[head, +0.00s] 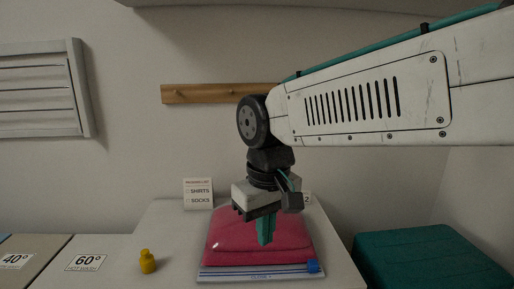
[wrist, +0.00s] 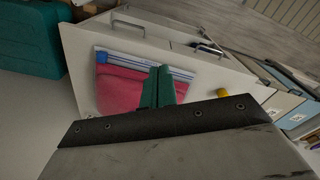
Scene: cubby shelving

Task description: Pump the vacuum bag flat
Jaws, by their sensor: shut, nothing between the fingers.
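The vacuum bag (head: 230,232) lies on the white cabinet top, clear with folded red-pink cloth inside and a blue-and-white zip strip along its front edge. Its top looks softly rounded. It also shows in the wrist view (wrist: 120,88), with a blue slider at one end of the zip. My gripper (head: 265,242) points down over the middle of the bag, its teal fingers together and empty. The fingers also show in the wrist view (wrist: 160,72). I cannot tell whether the tips touch the bag. The gripper hides part of the bag; no valve is clearly visible.
A small yellow bottle-like object (head: 147,264) stands left of the bag. A packing-list card (head: 198,194) stands behind it. Bins marked 40° and 60° (head: 88,263) are at left. A teal case (head: 428,262) is at right. A wooden peg rail (head: 215,93) is on the wall.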

